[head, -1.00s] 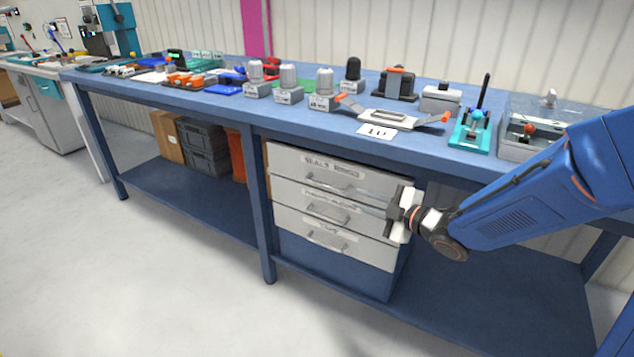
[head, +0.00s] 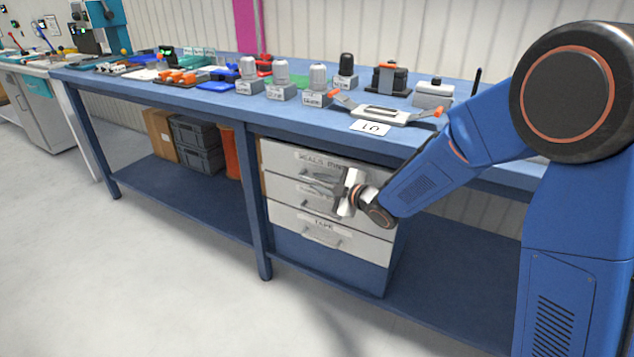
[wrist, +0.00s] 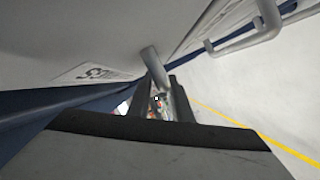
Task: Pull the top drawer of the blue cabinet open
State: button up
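The blue cabinet (head: 325,262) stands under the workbench, with light grey drawer fronts. Its top drawer (head: 285,160), with a label reading roughly "SEALS RINGS", looks closed and flush. My gripper (head: 328,190) is in front of the upper drawers and partly covers the top drawer's handle. In the wrist view, a grey handle bar (wrist: 154,66) reaches to the tips of my gripper (wrist: 162,88), between the two dark fingers. A gap shows between the fingers, so they look open. Whether they touch the bar I cannot tell.
Two lower drawers have bar handles; the bottom one (head: 320,234) is labelled "TAPE". The blue workbench (head: 225,108) carries several tools and fixtures above. A bench leg (head: 258,205) stands just left of the cabinet. Grey crates (head: 197,145) sit on the lower shelf. The floor in front is clear.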

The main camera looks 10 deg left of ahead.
jog(key=shift+w+a+f, duration=0.15)
jog(key=shift+w+a, duration=0.25)
jog(key=shift+a, duration=0.2)
jog(key=shift+c, duration=0.4)
grip_shut()
